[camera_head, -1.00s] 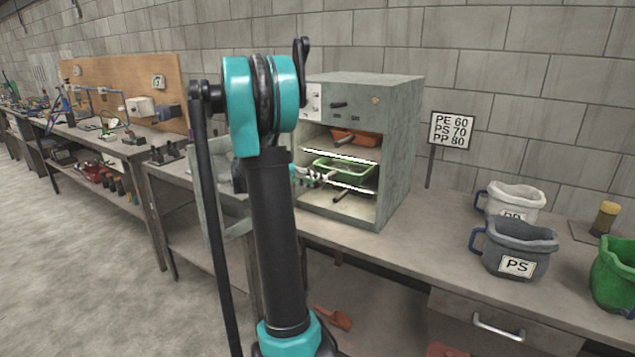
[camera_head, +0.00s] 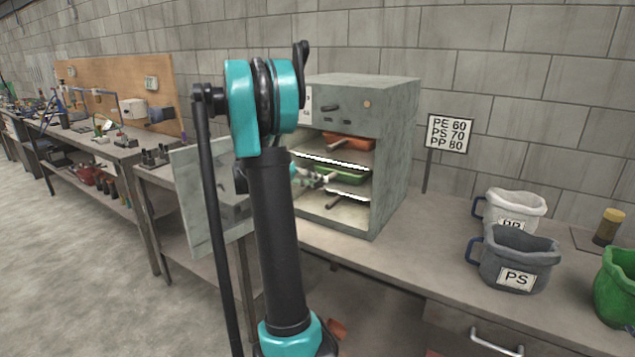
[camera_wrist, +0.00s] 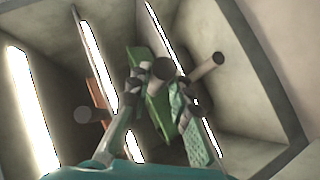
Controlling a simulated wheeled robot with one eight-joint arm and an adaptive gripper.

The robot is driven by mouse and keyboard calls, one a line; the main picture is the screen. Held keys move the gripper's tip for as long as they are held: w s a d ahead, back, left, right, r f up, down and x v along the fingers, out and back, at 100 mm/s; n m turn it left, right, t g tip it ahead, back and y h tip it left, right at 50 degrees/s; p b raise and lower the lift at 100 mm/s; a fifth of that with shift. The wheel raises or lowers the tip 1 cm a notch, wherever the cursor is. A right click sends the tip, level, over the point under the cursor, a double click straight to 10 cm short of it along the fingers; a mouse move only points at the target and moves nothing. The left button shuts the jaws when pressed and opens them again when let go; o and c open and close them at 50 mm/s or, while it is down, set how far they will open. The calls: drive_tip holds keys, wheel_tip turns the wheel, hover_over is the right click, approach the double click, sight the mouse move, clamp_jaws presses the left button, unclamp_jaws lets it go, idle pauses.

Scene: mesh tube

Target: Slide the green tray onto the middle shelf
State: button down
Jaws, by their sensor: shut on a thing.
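The green tray (camera_head: 347,175) is inside the grey cabinet (camera_head: 399,150), at the middle level between two bright shelf edges. My gripper (camera_head: 316,178) reaches in through the open front from the left. In the wrist view, my gripper (camera_wrist: 158,95) is shut on the green tray (camera_wrist: 150,110), with a finger on each side near its dark round handle end. The middle shelf (camera_head: 345,193) shows as a bright front edge just below the tray. Whether the tray's underside touches the shelf cannot be told.
An orange tray (camera_head: 350,142) sits on the level above. A handle (camera_head: 334,202) sticks out at the bottom level. The cabinet door (camera_head: 200,195) stands open at the left. A grey PS jug (camera_head: 516,258) and a white jug (camera_head: 515,208) stand on the bench at right.

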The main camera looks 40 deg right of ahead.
drive_tip(key=shift+d+f, duration=0.1)
drive_tip(key=c, duration=1.3)
unclamp_jaws()
drive_tip(key=o, duration=0.6)
drive_tip(key=shift+r, duration=1.5)
drive_tip(key=shift+s+a, duration=0.65)
drive_tip(key=shift+a, duration=0.9)
drive_tip(key=shift+s+a, duration=0.65)
drive_tip(key=shift+a, duration=0.9)
drive_tip(key=shift+s+a, duration=0.65)
drive_tip(key=shift+a, duration=0.9)
